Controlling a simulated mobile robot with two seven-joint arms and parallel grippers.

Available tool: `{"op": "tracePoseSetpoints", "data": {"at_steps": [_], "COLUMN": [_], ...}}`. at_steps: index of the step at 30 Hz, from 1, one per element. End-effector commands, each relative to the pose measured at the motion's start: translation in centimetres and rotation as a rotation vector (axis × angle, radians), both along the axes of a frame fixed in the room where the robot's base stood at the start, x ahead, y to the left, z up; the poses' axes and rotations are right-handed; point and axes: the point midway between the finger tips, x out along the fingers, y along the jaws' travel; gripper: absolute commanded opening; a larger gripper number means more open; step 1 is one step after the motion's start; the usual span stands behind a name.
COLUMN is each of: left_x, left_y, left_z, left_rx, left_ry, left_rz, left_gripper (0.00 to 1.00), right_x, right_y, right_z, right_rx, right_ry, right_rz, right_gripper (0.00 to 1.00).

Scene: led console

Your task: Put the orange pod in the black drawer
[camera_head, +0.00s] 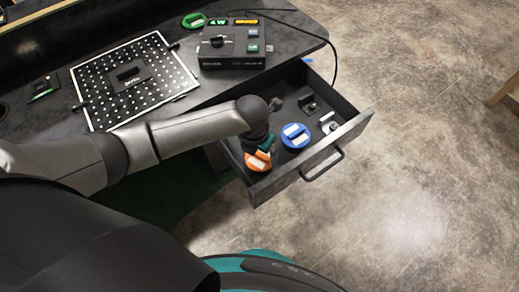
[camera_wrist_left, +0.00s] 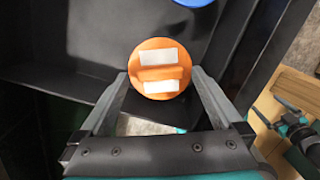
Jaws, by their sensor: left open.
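The orange pod (camera_head: 258,162) lies inside the open black drawer (camera_head: 272,187), near its front left corner. In the left wrist view the orange pod (camera_wrist_left: 160,87) is round with two white patches, and it sits at the fingertips. My left gripper (camera_head: 263,150) reaches down into the drawer right over the pod and partly hides it in the head view. In the left wrist view my left gripper (camera_wrist_left: 160,78) is open, with one finger on each side of the pod; I cannot tell whether they touch it.
A blue pod (camera_head: 295,136) and small dark parts (camera_head: 308,104) lie in the drawer. A handle (camera_head: 323,164) sticks out from its front. On the desk are a perforated board (camera_head: 150,97), a black console box (camera_head: 232,57) and a green ring (camera_head: 194,21).

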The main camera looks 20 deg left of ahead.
Motion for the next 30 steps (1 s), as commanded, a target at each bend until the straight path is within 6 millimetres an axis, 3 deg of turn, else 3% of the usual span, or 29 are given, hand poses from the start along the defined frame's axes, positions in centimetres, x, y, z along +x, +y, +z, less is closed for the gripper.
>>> {"op": "tracePoseSetpoints", "data": {"at_steps": [7, 21, 30], "left_x": [-0.1, -1.3, -1.8], "left_y": [0.1, 0.4, 0.5], "left_z": [1.0, 10.3, 12.2], "left_rx": [0.001, -0.001, 0.000], "left_ry": [0.000, -0.003, 0.001], "left_rz": [0.000, -0.002, 0.000], "left_gripper": [1.00, 1.00, 1.00], "right_x": [-0.6, -2.5, -2.2], "right_y": [0.3, 2.1, 1.8], "right_z": [0.4, 3.8, 4.3], "right_rx": [0.003, 0.025, 0.021], "right_ry": [0.009, 0.042, 0.035], "right_rz": [0.000, 0.006, 0.006], "right_gripper": [1.00, 1.00, 1.00]}}
